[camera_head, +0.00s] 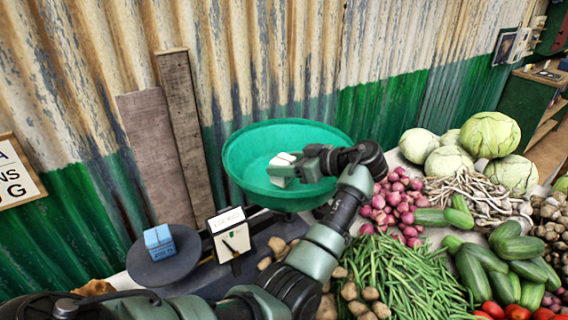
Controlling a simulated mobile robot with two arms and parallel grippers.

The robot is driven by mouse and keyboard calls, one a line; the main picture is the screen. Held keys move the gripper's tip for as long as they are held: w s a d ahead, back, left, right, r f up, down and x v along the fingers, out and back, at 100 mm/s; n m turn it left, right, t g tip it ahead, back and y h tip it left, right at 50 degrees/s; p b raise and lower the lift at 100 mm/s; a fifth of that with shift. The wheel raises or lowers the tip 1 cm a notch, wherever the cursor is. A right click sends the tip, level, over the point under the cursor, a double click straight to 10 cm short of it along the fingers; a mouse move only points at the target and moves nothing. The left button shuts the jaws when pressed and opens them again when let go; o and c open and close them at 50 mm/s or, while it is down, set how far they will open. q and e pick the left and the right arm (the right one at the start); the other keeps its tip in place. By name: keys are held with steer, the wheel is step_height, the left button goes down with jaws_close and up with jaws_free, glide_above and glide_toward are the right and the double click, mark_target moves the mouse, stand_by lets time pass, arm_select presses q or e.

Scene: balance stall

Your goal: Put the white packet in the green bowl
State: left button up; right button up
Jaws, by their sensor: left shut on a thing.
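The green bowl (240,158) is a wide, shallow pan at the middle of the view, on the right side of a balance scale. My left gripper (282,170) is over the inside of the bowl, with its arm coming up from the bottom. It is shut on the white packet (284,157), of which only a small pale part shows between the fingers. I cannot tell whether the packet touches the bowl's floor. My right gripper is not in view.
A blue packet (158,237) sits on the scale's dark left plate (165,268), beside the dial (232,240). Onions (398,200), green beans (405,275), cucumbers (500,265) and cabbages (490,135) crowd the right. A corrugated wall (300,60) stands behind.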

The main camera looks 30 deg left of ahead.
arm_select(q)
steer(key=shift+f+b, duration=0.55)
steer(key=o, duration=1.5)
steer(key=shift+r+p, duration=0.55)
steer(key=shift+p, duration=0.1)
steer(key=shift+d+r, duration=0.15)
steer(key=shift+d, duration=0.1)
steer(key=b+v, duration=0.3)
steer(key=v, duration=0.8)
steer(key=shift+d+r, duration=0.15)
steer(key=shift+d, duration=0.05)
